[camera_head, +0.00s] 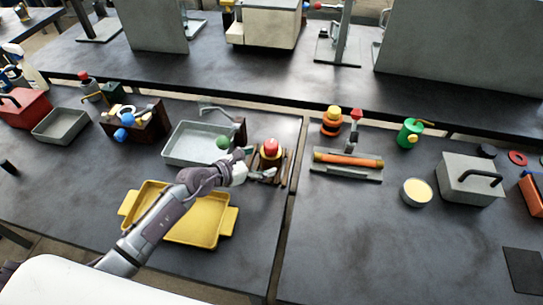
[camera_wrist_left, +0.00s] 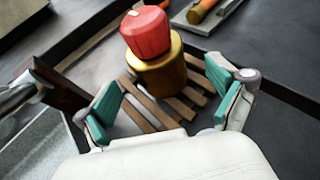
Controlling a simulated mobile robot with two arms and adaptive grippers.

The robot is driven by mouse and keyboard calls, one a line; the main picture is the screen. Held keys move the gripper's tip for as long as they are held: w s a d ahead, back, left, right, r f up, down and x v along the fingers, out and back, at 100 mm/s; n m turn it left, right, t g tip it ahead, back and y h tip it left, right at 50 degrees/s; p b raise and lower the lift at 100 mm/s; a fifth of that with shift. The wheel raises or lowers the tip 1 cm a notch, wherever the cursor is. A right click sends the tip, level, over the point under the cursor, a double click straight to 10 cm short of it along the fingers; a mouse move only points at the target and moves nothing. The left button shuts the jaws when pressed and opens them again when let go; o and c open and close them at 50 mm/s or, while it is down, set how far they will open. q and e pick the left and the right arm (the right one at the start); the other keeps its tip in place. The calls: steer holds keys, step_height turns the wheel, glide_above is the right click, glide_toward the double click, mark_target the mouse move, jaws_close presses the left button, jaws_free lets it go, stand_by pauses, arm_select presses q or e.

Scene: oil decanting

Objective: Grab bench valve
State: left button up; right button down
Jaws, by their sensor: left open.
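What looks like the bench valve, a brass body with a red faceted knob (camera_head: 271,147), stands upright on a slatted wooden stand (camera_head: 284,181) near the seam between two dark benches. In the left wrist view the red knob (camera_wrist_left: 146,32) and brass body (camera_wrist_left: 160,75) are just beyond my fingers. My left gripper (camera_head: 256,170) is open and empty, its teal-padded fingertips (camera_wrist_left: 165,88) spread on either side of the space in front of the brass body. No contact is visible. My right gripper is not in view.
A yellow tray (camera_head: 228,222) lies below my left arm. An orange-handled tool (camera_head: 348,160) lies right of the seam. The front of the right bench (camera_head: 390,255) is clear.

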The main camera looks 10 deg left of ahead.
mark_target(270, 157)
arm_select(q)
steer(key=x, duration=0.4)
steer(key=shift+w+d, duration=0.1)
steer(key=shift+w, duration=0.1)
steer(key=shift+r, duration=0.1)
steer(key=c, duration=1.7)
